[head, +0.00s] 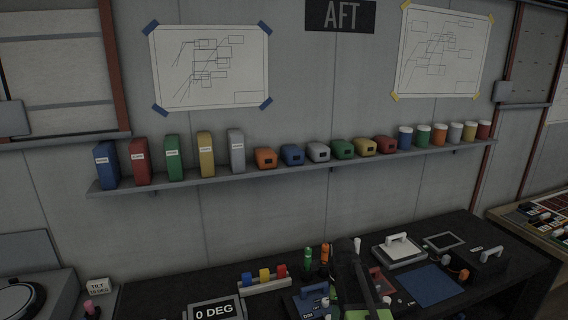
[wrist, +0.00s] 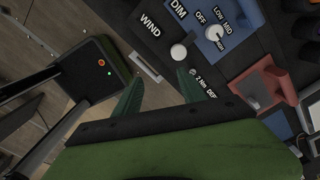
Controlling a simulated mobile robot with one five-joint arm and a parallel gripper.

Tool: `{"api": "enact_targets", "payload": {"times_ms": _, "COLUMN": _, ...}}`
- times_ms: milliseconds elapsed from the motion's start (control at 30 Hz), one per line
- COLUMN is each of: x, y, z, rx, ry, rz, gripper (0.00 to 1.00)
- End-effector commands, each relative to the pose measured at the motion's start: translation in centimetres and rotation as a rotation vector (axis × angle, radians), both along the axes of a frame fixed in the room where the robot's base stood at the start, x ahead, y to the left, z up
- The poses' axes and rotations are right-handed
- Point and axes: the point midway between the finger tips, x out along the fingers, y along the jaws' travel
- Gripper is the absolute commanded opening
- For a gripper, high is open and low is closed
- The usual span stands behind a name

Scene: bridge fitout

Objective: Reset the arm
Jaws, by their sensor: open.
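My gripper (wrist: 160,88) shows in the wrist view as two green fingers, spread apart with nothing between them. It is above the dark bench top. A white round knob (wrist: 178,52) lies just beyond the fingertips, near a "WIND" label. In the head view my dark arm (head: 350,268) rises at the bottom centre over the bench, and the fingertips cannot be made out there.
The bench (head: 175,290) holds a "0 DEG" display (head: 214,309), a rack of coloured blocks (head: 264,284), a white handled case (head: 398,250) and a blue mat (head: 430,281). A wall shelf (head: 225,180) carries binders, boxes and jars. A red handled part (wrist: 268,88) is right of my fingers.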

Motion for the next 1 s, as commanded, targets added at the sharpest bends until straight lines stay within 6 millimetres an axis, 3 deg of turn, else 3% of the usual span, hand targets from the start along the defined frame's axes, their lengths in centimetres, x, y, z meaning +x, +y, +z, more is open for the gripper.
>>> {"api": "enact_targets", "payload": {"times_ms": 33, "x": -2.2, "y": -0.1, "z": -1.0, "rx": 0.000, "ry": 0.000, "rz": 0.129, "gripper": 0.48}}
{"api": "enact_targets", "payload": {"times_ms": 100, "x": -4.3, "y": -0.1, "z": -1.6, "rx": 0.000, "ry": 0.000, "rz": 0.351, "gripper": 0.48}}
{"api": "enact_targets", "payload": {"times_ms": 300, "x": -9.4, "y": -0.2, "z": -1.8, "rx": 0.000, "ry": 0.000, "rz": 1.089, "gripper": 0.48}}
{"api": "enact_targets", "payload": {"times_ms": 500, "x": -10.2, "y": -0.2, "z": -1.7, "rx": -0.001, "ry": 0.000, "rz": 1.637, "gripper": 0.48}}
{"api": "enact_targets", "payload": {"times_ms": 667, "x": -10.1, "y": -0.2, "z": -1.7, "rx": -0.001, "ry": 0.000, "rz": 1.796, "gripper": 0.48}}
{"api": "enact_targets", "payload": {"times_ms": 1000, "x": -10.1, "y": -0.2, "z": -1.7, "rx": -0.001, "ry": 0.000, "rz": 1.806, "gripper": 0.48}}
